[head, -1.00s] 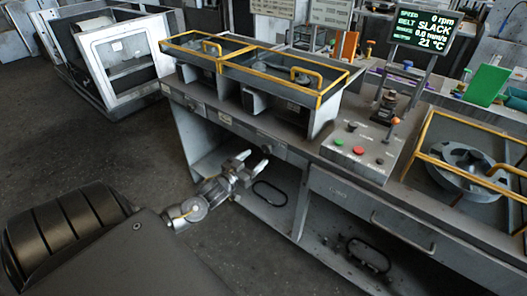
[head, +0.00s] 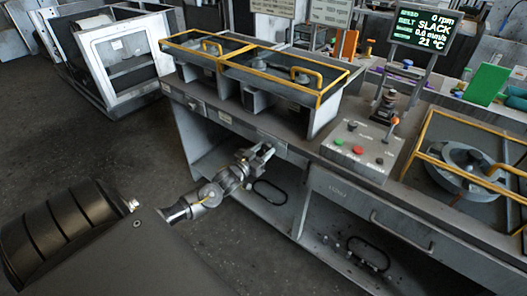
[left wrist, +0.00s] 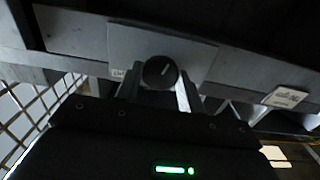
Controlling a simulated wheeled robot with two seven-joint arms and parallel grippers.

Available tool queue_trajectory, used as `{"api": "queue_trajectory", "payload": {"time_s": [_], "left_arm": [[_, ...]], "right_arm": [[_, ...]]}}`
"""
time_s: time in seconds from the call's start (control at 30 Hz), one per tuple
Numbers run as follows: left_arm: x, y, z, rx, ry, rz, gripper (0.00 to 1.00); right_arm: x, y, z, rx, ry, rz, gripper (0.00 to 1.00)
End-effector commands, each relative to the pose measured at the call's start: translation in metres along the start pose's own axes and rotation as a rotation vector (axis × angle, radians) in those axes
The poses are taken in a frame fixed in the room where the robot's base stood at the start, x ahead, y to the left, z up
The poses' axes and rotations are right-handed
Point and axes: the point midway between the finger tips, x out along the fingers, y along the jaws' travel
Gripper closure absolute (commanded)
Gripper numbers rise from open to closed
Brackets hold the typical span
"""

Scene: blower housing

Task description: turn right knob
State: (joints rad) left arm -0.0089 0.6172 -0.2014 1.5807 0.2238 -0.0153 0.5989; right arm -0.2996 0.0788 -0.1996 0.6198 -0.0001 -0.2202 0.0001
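The right knob (left wrist: 160,72) is a dark round dial on the bench's front panel, with a short white mark tilted slightly right of upright in the left wrist view. My left gripper (left wrist: 158,88) has a finger on each side of this knob. Its fingers look apart; whether they touch the knob cannot be told. In the head view my left gripper (head: 259,153) is up at the bench front, and it hides the knob there. My right gripper is not in view.
The grey bench carries yellow-framed covers (head: 270,70) and a control box (head: 362,150) with buttons. A display (head: 424,34) reads 0 rpm and SLACK. A lower shelf (head: 275,212) runs beneath the front panel. Open floor lies to the left.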

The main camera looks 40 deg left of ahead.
Motion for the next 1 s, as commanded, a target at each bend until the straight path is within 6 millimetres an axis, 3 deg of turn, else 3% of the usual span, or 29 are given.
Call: {"api": "queue_trajectory", "payload": {"time_s": [0.1,0.47,1.0], "left_arm": [[0.000,0.000,0.000,0.000,0.000,0.000,0.84],[0.000,0.000,-0.001,0.087,0.000,0.000,0.84],[0.000,0.000,-0.001,0.485,0.001,-0.001,0.84]], "right_arm": [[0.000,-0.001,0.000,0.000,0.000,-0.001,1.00],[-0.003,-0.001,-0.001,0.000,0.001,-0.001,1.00],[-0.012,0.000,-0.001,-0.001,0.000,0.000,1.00]]}}
